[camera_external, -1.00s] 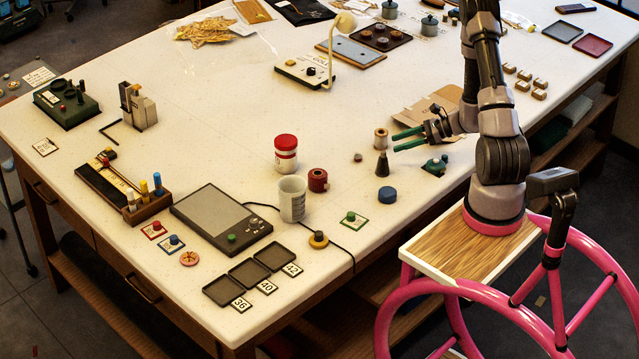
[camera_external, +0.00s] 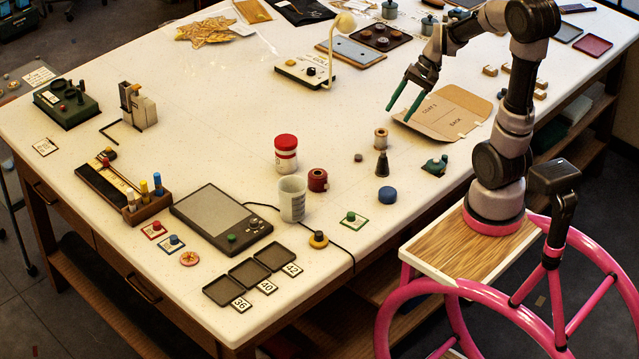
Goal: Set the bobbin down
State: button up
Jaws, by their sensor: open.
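A tan bobbin (camera_external: 381,139) stands upright on the white table (camera_external: 225,110), toward the right-hand side. A dark red spool (camera_external: 318,180) stands farther left, beside a white cup. My gripper (camera_external: 401,112) has green fingers that are spread apart and point downward. It is open and empty, in the air above and to the right of the tan bobbin in the picture, apart from it.
A dark cone (camera_external: 382,164), a blue disc (camera_external: 386,195) and a small brown knob (camera_external: 358,157) stand near the bobbin. A cardboard pattern (camera_external: 445,112) lies flat behind it. The white cup (camera_external: 292,200) and a red-lidded jar (camera_external: 286,153) stand to the left.

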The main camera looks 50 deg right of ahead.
jog(key=s+r+n+t+h, duration=0.4)
jog(key=s+r+n, duration=0.2)
jog(key=r, duration=0.5)
jog(key=shift+s+t, duration=0.3)
jog(key=shift+s, duration=0.1)
